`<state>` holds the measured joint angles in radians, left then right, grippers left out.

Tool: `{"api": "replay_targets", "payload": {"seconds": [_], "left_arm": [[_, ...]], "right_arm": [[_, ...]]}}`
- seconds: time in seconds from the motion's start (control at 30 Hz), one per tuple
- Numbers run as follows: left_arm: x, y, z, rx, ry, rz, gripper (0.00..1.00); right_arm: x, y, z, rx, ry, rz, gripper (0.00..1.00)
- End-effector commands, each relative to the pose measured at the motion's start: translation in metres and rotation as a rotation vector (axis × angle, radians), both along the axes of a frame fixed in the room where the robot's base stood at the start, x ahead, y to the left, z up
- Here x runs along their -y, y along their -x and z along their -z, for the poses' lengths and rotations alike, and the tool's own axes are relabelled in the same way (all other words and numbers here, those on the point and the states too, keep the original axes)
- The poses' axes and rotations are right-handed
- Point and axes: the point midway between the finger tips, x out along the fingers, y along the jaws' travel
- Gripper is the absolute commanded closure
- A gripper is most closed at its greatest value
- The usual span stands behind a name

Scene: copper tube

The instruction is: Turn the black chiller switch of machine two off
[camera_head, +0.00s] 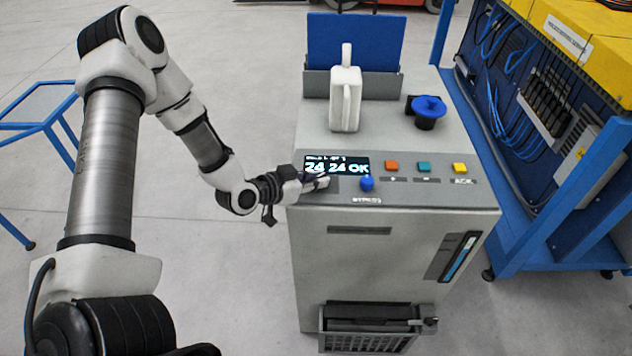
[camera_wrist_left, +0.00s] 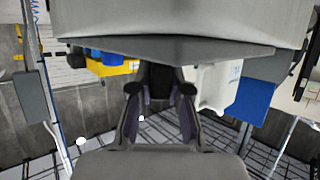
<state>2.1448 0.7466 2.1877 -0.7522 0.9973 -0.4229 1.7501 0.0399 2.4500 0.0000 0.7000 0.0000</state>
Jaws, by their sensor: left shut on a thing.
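The machine (camera_head: 365,245) is a grey cabinet with a dark display (camera_head: 350,164) reading "24 24 OK". My left gripper (camera_head: 318,183) is at the left end of its top panel, just below and partly over the display's left side. In the left wrist view, the left gripper (camera_wrist_left: 160,92) has its two fingers around a dark, narrow thing (camera_wrist_left: 158,74), apparently the black switch. In the head view the gripper hides that switch, so its turned position cannot be read. My right gripper is not in view.
A blue knob (camera_head: 367,184) marked BYPASS stands right of the gripper. Orange (camera_head: 391,165), teal (camera_head: 424,166) and yellow (camera_head: 460,167) buttons follow. A white jug-like container (camera_head: 345,100) and a blue-topped black valve (camera_head: 428,110) stand behind. A blue-framed unit (camera_head: 545,215) is at right.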

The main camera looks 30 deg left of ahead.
Motion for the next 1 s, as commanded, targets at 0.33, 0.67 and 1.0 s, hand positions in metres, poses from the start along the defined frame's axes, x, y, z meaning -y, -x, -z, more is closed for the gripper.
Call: {"api": "replay_targets", "payload": {"seconds": [0.33,0.67,1.0], "left_arm": [[0.003,0.000,0.006,0.003,-0.007,-0.300,1.00],[0.003,-0.001,0.002,0.006,-0.007,-0.602,1.00],[0.001,-0.001,-0.001,0.004,-0.002,-0.817,1.00]], "right_arm": [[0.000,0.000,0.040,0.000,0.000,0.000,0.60],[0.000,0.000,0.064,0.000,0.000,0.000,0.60],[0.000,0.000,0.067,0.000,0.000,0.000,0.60]]}}
